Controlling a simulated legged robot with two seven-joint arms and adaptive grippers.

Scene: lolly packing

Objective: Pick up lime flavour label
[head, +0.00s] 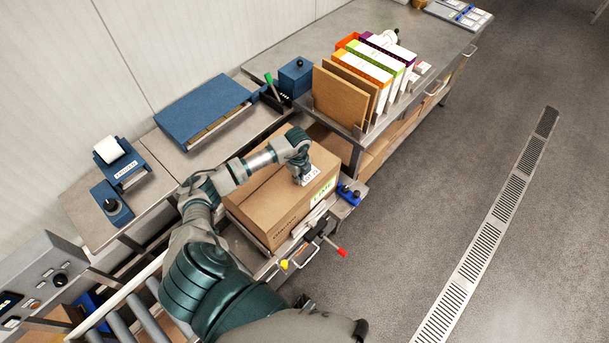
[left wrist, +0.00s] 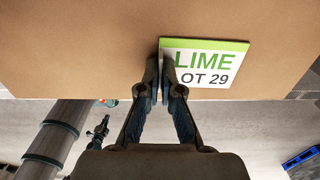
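A white label with a green top strip, reading LIME in green and OT 29 in black, shows in the left wrist view (left wrist: 215,65) against a cardboard carton (left wrist: 80,50). In the head view, green LIME lettering (head: 321,190) shows on the carton (head: 262,212) near its right end. My left gripper (head: 303,177) is at that end of the carton. In the left wrist view its fingertips (left wrist: 160,85) are nearly together at the label's left edge, one overlapping it. I cannot tell whether they grip the label. I cannot identify my right gripper.
A label printer (head: 117,160) and a large blue flat unit (head: 203,108) stand along the wall. Upright cardboard sheets (head: 340,97) and coloured folders (head: 372,65) stand on the back bench. A small blue holder (head: 350,194) is right of the carton.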

